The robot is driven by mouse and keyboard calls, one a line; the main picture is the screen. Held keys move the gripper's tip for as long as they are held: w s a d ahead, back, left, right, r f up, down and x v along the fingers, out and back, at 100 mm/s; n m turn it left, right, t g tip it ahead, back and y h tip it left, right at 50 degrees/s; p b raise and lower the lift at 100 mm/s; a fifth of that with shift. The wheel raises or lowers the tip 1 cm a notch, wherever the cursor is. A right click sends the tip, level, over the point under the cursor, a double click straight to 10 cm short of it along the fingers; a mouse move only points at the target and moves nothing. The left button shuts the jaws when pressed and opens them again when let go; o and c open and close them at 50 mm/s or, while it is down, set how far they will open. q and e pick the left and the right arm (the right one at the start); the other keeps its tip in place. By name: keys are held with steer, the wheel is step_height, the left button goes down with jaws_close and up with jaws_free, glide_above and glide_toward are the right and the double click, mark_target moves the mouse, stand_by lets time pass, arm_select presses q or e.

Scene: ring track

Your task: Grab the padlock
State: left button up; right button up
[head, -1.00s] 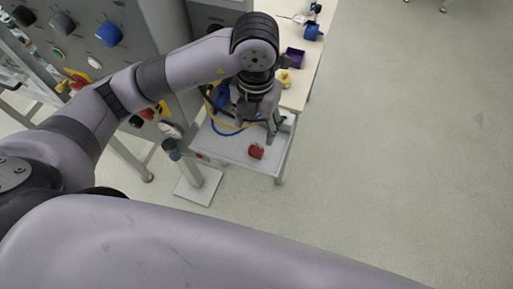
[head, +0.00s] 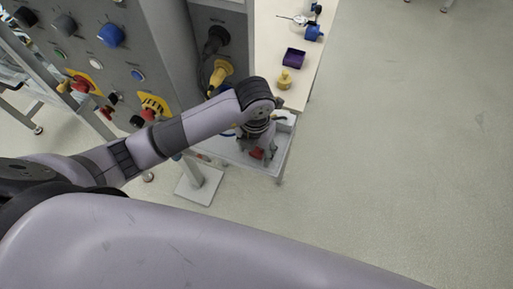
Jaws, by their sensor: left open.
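The padlock (head: 256,154) is a small red thing on the small grey table (head: 231,154) in the head view, near the table's front edge. My left gripper (head: 262,157) is open, pointing down right at the padlock. Its fingers partly cover the padlock; whether they touch it I cannot tell. My right gripper is not in view.
A grey panel (head: 165,60) with knobs and buttons stands to the left. A yellow plug (head: 219,74) sits on its side face. The floor at right is clear.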

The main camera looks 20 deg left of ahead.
arm_select(q)
steer(key=shift+f, duration=0.15)
steer(key=c, duration=1.3)
steer(key=shift+o, duration=0.2)
